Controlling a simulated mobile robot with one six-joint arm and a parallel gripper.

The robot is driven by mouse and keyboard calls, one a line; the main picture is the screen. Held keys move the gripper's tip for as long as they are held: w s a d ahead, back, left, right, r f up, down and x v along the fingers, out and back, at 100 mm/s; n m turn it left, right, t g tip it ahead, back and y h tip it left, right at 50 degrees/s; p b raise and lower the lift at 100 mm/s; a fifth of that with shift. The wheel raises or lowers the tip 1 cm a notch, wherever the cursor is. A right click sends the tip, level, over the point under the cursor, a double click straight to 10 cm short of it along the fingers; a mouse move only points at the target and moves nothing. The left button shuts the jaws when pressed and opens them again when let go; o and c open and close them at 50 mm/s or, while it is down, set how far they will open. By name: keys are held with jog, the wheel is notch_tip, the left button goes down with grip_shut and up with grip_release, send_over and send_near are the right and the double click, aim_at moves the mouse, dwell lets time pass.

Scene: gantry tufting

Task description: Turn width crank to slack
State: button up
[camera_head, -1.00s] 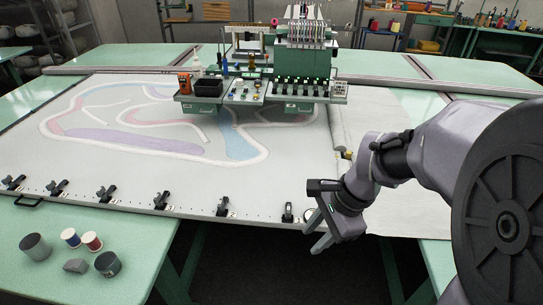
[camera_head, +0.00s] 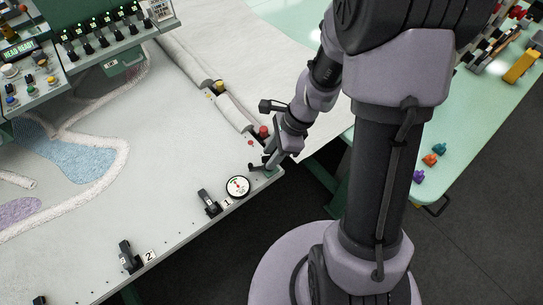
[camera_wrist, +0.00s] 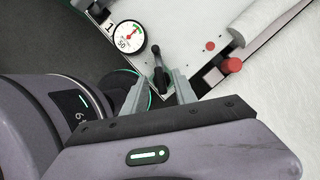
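A small black crank (camera_wrist: 158,66) stands at the corner of the white cloth frame in the wrist view; I take it as the width crank. It also shows in the head view, small, as a dark arm (camera_head: 256,167). A round white gauge (camera_wrist: 128,37) with green and red marks is beside it, also in the head view (camera_head: 238,187); its reading is unclear. My gripper (camera_wrist: 160,82) is open, one finger on each side of the crank in the picture. Whether the fingers touch it, I cannot tell. In the head view my gripper (camera_head: 272,160) is over the frame corner.
A red knob (camera_wrist: 231,65) is near the frame edge at right of the wrist view. A black clamp (camera_head: 208,202) sits beside the gauge. A rolled white cloth (camera_head: 200,75) runs along the frame. Green side table (camera_head: 455,130) holds small coloured pieces.

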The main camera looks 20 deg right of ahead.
grip_shut()
dwell(0.4)
jog(key=n+g+p, duration=0.1)
jog(key=n, duration=0.1)
jog(key=n+g+p, duration=0.1)
jog(key=n+p, duration=0.1)
jog(key=n, duration=0.1)
jog(key=shift+w+r, duration=0.15)
jog(key=shift+w, duration=0.05)
jog(key=n+g+p, duration=0.1)
jog(key=n, duration=0.1)
jog(key=n+g+p, duration=0.1)
jog(key=n+p, duration=0.1)
jog(key=n, duration=0.1)
jog(key=shift+w+a+h, duration=0.1)
jog(key=shift+w+h, duration=0.05)
jog(key=shift+h, duration=0.25)
jog(key=n+g+h+p, duration=0.1)
jog(key=n+p, duration=0.1)
jog(key=n, duration=0.4)
jog(key=n+h+p, duration=0.1)
jog(key=shift+w+a+n+h, duration=0.1)
jog(key=shift+a+n+h, duration=0.05)
jog(key=shift+n+h, duration=0.2)
jog(key=n+h+p, duration=0.1)
jog(key=n, duration=0.2)
jog(key=n+h+p, duration=0.1)
jog(key=n, duration=0.2)
jog(key=shift+a, duration=0.15)
jog(key=shift+n, duration=0.25)
